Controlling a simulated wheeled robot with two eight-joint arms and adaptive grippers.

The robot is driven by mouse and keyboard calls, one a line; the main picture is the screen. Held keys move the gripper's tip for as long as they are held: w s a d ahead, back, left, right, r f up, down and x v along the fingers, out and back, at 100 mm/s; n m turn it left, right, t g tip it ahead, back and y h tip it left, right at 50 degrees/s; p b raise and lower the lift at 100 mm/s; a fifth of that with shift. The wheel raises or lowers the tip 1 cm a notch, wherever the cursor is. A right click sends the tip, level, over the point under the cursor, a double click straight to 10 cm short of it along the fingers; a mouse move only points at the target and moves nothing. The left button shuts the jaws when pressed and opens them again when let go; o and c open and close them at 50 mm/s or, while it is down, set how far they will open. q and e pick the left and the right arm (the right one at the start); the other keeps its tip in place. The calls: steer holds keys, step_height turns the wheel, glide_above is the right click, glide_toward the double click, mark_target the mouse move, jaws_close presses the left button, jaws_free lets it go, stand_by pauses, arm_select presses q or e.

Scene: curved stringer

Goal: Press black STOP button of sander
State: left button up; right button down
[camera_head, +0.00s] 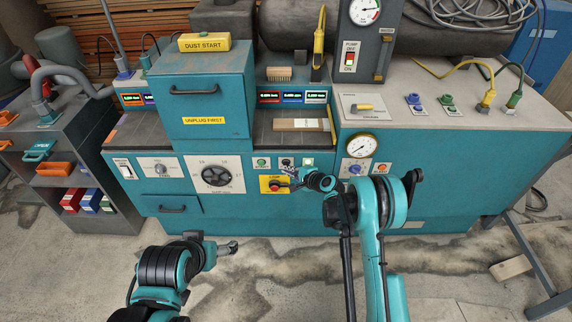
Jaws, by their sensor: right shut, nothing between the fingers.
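The teal sander stands across the view. On its front, right of the large black dial (216,176), a small row of controls has a green button (262,162), a black button (287,162) and a third light control (308,162). Labels there are too small to read. My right gripper (288,172) is shut and empty, its tips just below the black button. Whether they touch the panel I cannot tell. My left gripper (233,247) is low in front of the sander, away from the controls; its fingers are too small to judge.
A red mushroom button (276,187) on a yellow plate sits close below the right gripper. A gauge (357,145) and more controls are to the right. A grey cart (70,160) with coloured bins stands left. The floor before the sander is mostly clear.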

steer(key=shift+w, duration=0.1)
steer(key=shift+w, duration=0.35)
steer(key=shift+w, duration=0.45)
stand_by(0.6)
steer(key=shift+s, duration=0.85)
steer(key=shift+s, duration=2.55)
